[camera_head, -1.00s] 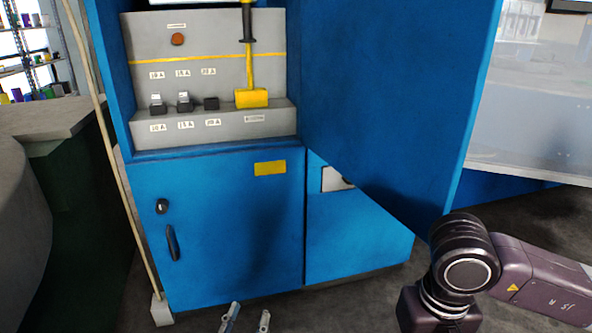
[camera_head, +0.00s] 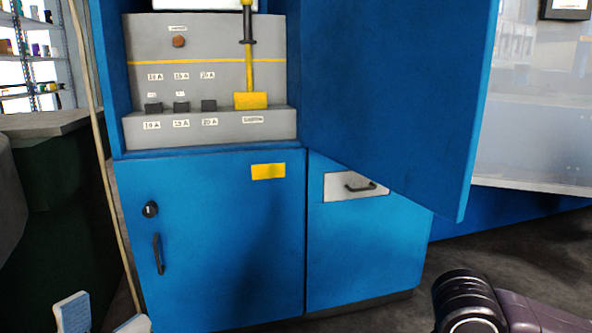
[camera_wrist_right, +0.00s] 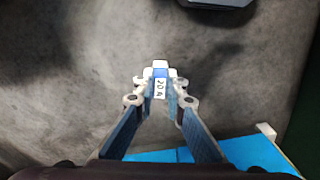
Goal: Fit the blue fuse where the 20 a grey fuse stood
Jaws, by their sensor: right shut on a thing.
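In the head view, a row of three black fuse sockets sits on a grey panel inside the blue cabinet (camera_head: 210,240). The right socket (camera_head: 208,105), labelled 20 A, shows no fuse on top. The left (camera_head: 153,107) and middle (camera_head: 181,106) sockets have small pale tops. My left gripper (camera_head: 103,318) is at the bottom left edge, its pale fingertips apart, nothing seen between them. In the right wrist view, my right gripper (camera_wrist_right: 160,92) is shut on the blue fuse (camera_wrist_right: 161,72), which has white parts and a 20 A label. The right gripper is hidden in the head view.
A yellow tool (camera_head: 251,98) with a black handle stands right of the sockets. The open blue cabinet door (camera_head: 400,90) hangs over the right side. A pale pole (camera_head: 95,130) stands along the cabinet's left edge. A grey drawer front (camera_head: 340,187) shows below the door.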

